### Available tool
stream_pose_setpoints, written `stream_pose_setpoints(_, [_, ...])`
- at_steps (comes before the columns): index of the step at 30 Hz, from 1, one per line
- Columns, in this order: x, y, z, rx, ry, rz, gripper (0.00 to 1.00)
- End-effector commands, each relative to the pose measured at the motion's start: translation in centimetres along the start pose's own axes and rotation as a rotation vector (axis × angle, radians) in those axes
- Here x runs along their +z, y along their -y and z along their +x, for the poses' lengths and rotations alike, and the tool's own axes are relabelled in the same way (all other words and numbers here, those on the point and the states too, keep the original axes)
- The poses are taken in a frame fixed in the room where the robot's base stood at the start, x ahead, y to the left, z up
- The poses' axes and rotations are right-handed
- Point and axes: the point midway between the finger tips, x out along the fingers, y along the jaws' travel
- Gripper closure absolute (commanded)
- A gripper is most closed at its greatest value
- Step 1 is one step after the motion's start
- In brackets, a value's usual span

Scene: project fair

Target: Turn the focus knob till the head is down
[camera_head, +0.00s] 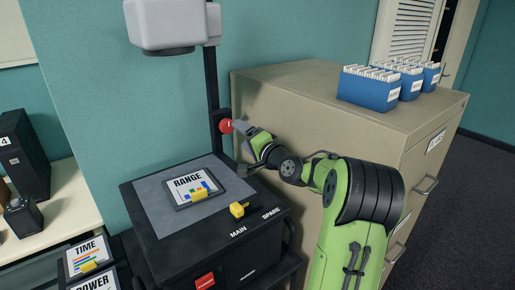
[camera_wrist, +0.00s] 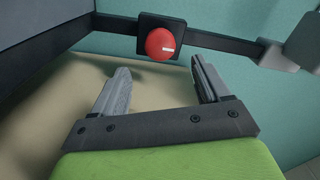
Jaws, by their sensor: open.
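The overhead projector's red focus knob (camera_head: 226,126) sits on a dark carriage on the upright black post (camera_head: 211,85). The grey-white projector head (camera_head: 166,24) is high on that post, near the top of the head view. My gripper (camera_head: 243,133) is at the knob's right, its tips close to it; the head view does not show whether they touch. In the wrist view the red knob (camera_wrist: 163,43) with a short white mark shows beyond and between my open fingers (camera_wrist: 160,80), and nothing is between the jaws.
The projector's stage holds a RANGE slide (camera_head: 192,187), and a yellow lever (camera_head: 238,210) sits by MAIN and SPARE labels. A beige cabinet (camera_head: 290,95) with blue file boxes (camera_head: 369,88) stands close behind my arm. A table (camera_head: 70,205) with dark speakers is at left.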

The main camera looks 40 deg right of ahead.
Motion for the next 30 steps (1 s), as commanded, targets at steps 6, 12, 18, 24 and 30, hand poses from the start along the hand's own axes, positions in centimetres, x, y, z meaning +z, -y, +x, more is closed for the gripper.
stream_pose_setpoints(6, [0.0,-0.2,-5.8,0.002,-0.005,0.0,0.24])
stream_pose_setpoints(12, [0.0,0.0,-8.0,-0.001,0.0,-0.001,0.24])
stream_pose_setpoints(18, [0.0,0.0,-8.1,-0.001,0.001,-0.001,0.24])
stream_pose_setpoints(24, [0.0,0.0,-8.1,-0.001,0.001,-0.001,0.24])
stream_pose_setpoints(30, [0.9,0.2,-7.8,0.01,0.023,-0.019,0.24])
